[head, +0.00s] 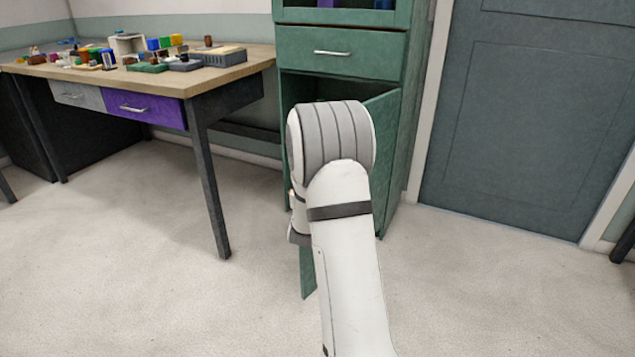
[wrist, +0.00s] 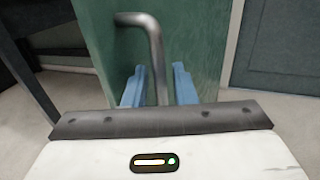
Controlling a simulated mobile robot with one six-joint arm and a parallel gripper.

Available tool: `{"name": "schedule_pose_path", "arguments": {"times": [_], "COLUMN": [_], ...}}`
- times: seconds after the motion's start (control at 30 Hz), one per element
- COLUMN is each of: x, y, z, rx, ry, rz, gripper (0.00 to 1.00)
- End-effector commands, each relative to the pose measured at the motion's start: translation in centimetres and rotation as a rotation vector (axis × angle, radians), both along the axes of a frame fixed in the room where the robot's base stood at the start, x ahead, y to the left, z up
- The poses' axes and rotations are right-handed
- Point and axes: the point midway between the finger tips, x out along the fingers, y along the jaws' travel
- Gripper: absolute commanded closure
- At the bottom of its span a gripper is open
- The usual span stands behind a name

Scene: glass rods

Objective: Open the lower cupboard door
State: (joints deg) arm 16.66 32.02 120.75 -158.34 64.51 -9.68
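The lower cupboard door (head: 308,273) is green and stands partly open. It swings out from the right side of the green cabinet, and my arm hides most of it in the head view. The door (wrist: 205,45) also shows in the wrist view, with its grey metal bar handle (wrist: 155,50). My gripper (wrist: 159,75) has its two blue fingers on either side of the handle bar. Narrow gaps show between the bar and each finger, so the gripper looks open around it. The fingers are hidden behind my arm in the head view.
Above the cupboard opening is a closed green drawer (head: 345,52). A wooden-topped table (head: 225,72) with small items and a purple drawer (head: 145,108) stands at left. A dark grey-blue door (head: 530,120) is at right. The pale floor (head: 150,270) is clear in front.

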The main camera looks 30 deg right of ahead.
Motion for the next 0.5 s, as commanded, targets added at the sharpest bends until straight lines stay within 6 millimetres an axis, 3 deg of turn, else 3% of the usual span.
{"name": "schedule_pose_path", "arguments": {"times": [0.5], "x": [-5.7], "y": [4.2], "z": [0.1], "rx": [0.000], "ry": [0.000], "rz": [0.000], "gripper": [0.76]}}
